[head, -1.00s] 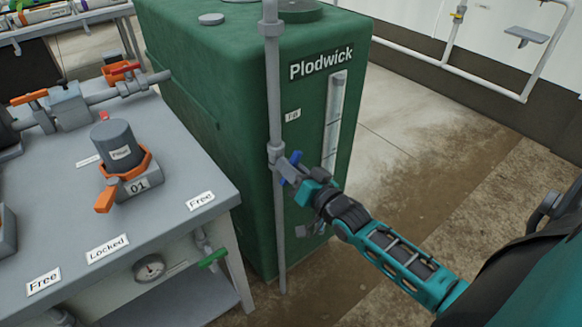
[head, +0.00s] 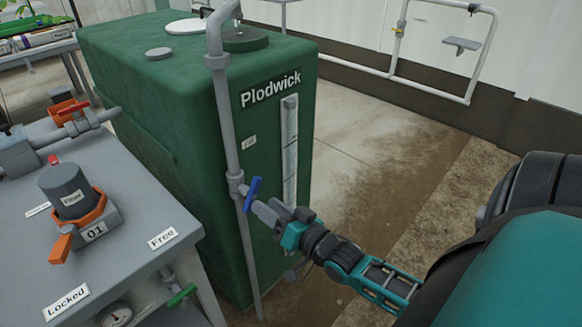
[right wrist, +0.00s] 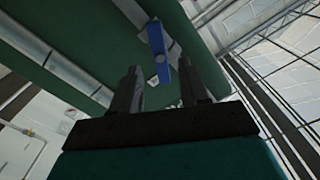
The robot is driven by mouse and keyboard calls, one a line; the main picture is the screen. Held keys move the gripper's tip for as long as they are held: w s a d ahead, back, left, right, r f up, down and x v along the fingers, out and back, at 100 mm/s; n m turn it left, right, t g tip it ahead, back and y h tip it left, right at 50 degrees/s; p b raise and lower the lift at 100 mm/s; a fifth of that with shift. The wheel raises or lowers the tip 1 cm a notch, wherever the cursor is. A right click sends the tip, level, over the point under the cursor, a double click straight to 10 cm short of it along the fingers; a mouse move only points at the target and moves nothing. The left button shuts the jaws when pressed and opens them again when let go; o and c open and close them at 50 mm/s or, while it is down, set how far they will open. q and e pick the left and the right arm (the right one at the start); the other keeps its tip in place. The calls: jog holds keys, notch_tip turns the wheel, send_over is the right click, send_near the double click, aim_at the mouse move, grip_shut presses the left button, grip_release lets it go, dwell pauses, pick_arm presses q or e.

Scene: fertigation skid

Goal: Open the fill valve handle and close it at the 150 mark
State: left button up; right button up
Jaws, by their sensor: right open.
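The blue fill valve handle (head: 252,194) sits on the grey vertical pipe (head: 229,125) at the front of the green Plodwick tank (head: 150,110). It stands nearly upright, slightly tilted. My right gripper (head: 262,211) is just right of the handle, pointing at it. In the right wrist view the handle (right wrist: 158,52) lies beyond the open fingers (right wrist: 162,90), with nothing between them; I cannot tell whether they touch it. The level gauge strip (head: 289,150) is on the tank's front face; its marks are too small to read. My left gripper is not in view.
A grey bench (head: 110,255) at left carries a filter (head: 72,192) in an orange-handled base and labels reading Free and Locked. A green-handled valve (head: 181,295) is below its edge. Open floor (head: 370,170) lies right of the tank.

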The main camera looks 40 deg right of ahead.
jog(key=s, duration=0.6)
jog(key=shift+s+d, duration=0.25)
jog(key=shift+s, duration=0.05)
dwell(7.1)
